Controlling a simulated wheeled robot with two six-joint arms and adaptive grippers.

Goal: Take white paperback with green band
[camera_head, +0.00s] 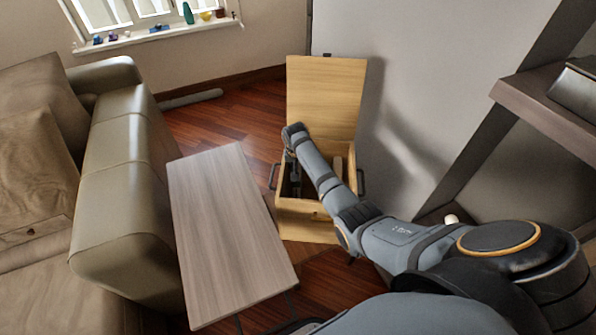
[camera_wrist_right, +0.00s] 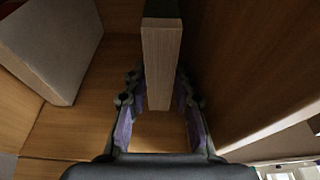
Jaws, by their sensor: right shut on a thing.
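My right gripper (camera_wrist_right: 160,120) reaches down into an open wooden chest (camera_head: 308,228); in the head view the gripper (camera_head: 294,178) is mostly hidden by my arm and the chest wall. In the right wrist view its two fingers are shut on a slim, book-like thing (camera_wrist_right: 160,60). Its narrow face looks pale brown in the shade, with a dark green part at the far end, which fits the white paperback with green band. Its lower end is close to the chest floor; I cannot tell whether they touch. My left gripper is not in view.
A pale grey block (camera_wrist_right: 55,45) lies in the chest, left in the wrist view. The chest lid (camera_head: 326,95) stands open. A low table (camera_head: 225,230) and sofa (camera_head: 125,170) are to the left. A dark shelf (camera_head: 545,115) is at right.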

